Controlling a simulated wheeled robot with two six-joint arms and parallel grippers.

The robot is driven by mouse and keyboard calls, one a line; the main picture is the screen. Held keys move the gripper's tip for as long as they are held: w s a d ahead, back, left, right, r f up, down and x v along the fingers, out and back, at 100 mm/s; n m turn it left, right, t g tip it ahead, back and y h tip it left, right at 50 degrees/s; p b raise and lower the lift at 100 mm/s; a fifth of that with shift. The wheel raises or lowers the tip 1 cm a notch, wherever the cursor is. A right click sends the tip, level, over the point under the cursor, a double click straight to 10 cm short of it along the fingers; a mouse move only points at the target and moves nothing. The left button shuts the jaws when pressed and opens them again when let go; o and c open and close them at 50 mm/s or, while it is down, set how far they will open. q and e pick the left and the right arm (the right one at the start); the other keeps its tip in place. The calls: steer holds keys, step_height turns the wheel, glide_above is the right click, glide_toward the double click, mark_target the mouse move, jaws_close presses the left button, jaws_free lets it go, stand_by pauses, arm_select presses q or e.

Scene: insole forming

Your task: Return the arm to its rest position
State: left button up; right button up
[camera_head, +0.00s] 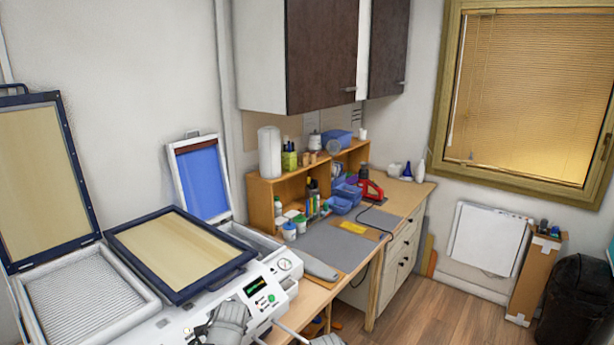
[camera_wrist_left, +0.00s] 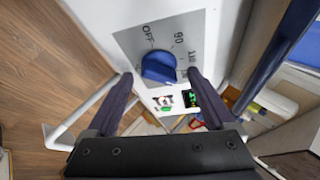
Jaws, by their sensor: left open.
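In the left wrist view my left gripper (camera_wrist_left: 159,82) is open, with its two dark fingers apart. A blue round knob (camera_wrist_left: 158,66) shows in the gap between the fingertips. I cannot tell whether the fingers touch the knob; nothing is seen held. In the head view grey parts of my arm show at the bottom edge, in front of the white machine (camera_head: 284,283), and the fingertips cannot be made out there. My right gripper is not seen.
The machine has a blue-framed panel (camera_head: 178,252), a raised framed lid (camera_head: 45,180) and a ridged white tray (camera_head: 91,294). To its right a wooden workbench (camera_head: 400,196) carries blue bins (camera_head: 341,205), bottles and a grey mat (camera_head: 330,244). Wooden floor (camera_head: 440,312) is open at the right.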

arm_select(q)
steer(key=n+t+y+b, duration=0.1)
steer(key=n+b, duration=0.1)
steer(key=n, duration=0.2)
steer(key=shift+d+f, duration=0.1)
steer(key=shift+f, duration=0.05)
steer(key=n+y+b, duration=0.1)
steer(key=n+b, duration=0.1)
steer(key=n, duration=0.1)
steer(key=shift+n+t+y, duration=0.3)
steer(key=shift+t, duration=0.1)
steer(key=n+y+b, duration=0.1)
steer(key=n+y, duration=0.1)
steer(key=n, duration=0.2)
steer(key=shift+b, duration=0.3)
steer(key=shift+n, duration=0.5)
steer(key=shift+s, duration=0.1)
